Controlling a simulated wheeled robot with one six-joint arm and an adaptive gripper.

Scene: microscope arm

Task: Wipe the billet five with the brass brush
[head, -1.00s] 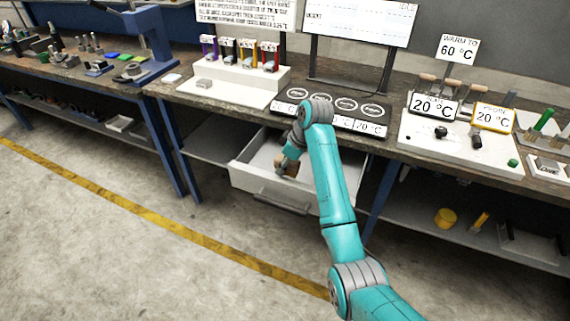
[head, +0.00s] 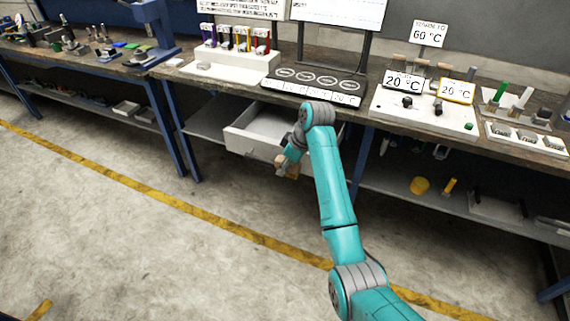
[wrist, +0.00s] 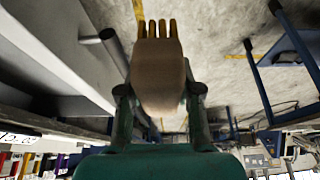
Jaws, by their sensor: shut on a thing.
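My gripper (head: 286,164) is in front of the open drawer, above the floor in the head view. It is shut on the brass brush (wrist: 158,72), whose brown wooden body sits between the two fingers in the wrist view, with yellow bristle tufts pointing away from my gripper (wrist: 158,95). In the head view only a small tan part of the brush (head: 292,172) shows beside the gripper. I cannot tell which thing is billet five; no number on a billet is readable.
A white drawer (head: 240,141) stands open under the bench, behind my gripper. On the bench are a rack with coloured handles (head: 235,62), a dark plate with several round marks (head: 315,84), and a white board with 20 °C signs (head: 390,106). The floor in front is clear.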

